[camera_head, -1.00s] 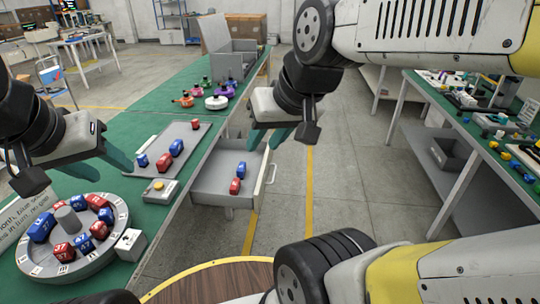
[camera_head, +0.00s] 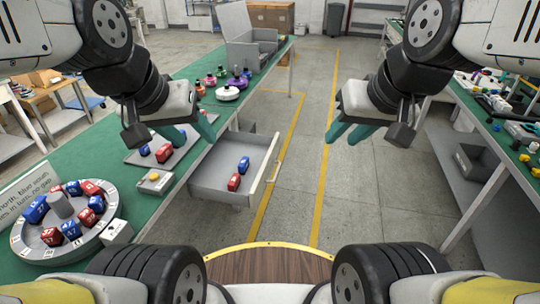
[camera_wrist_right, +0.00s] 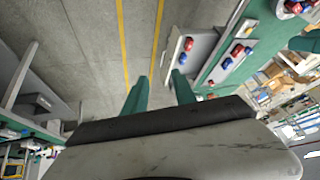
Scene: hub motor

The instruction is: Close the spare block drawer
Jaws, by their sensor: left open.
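The spare block drawer (camera_head: 217,196) is pulled out from under the green-topped bench. A blue block (camera_head: 244,163) and a red block (camera_head: 233,182) lie in it. Its handle (camera_head: 273,171) is on the right-hand front. My right gripper (camera_head: 352,134) is open and empty, to the right of the drawer and apart from it. In the right wrist view its two green fingers (camera_wrist_right: 160,95) are spread, with the drawer (camera_wrist_right: 176,49) beyond them. My left gripper (camera_head: 197,132) is open over the bench side, to the left of the drawer; its fingertips partly overlap the tray in the picture.
A round dial (camera_head: 30,245) with red and blue blocks stands on the bench (camera_head: 130,212), near a grey tray (camera_head: 150,158) with blocks. Another bench (camera_head: 459,110) stands at the right. The floor (camera_head: 340,200) between them is clear.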

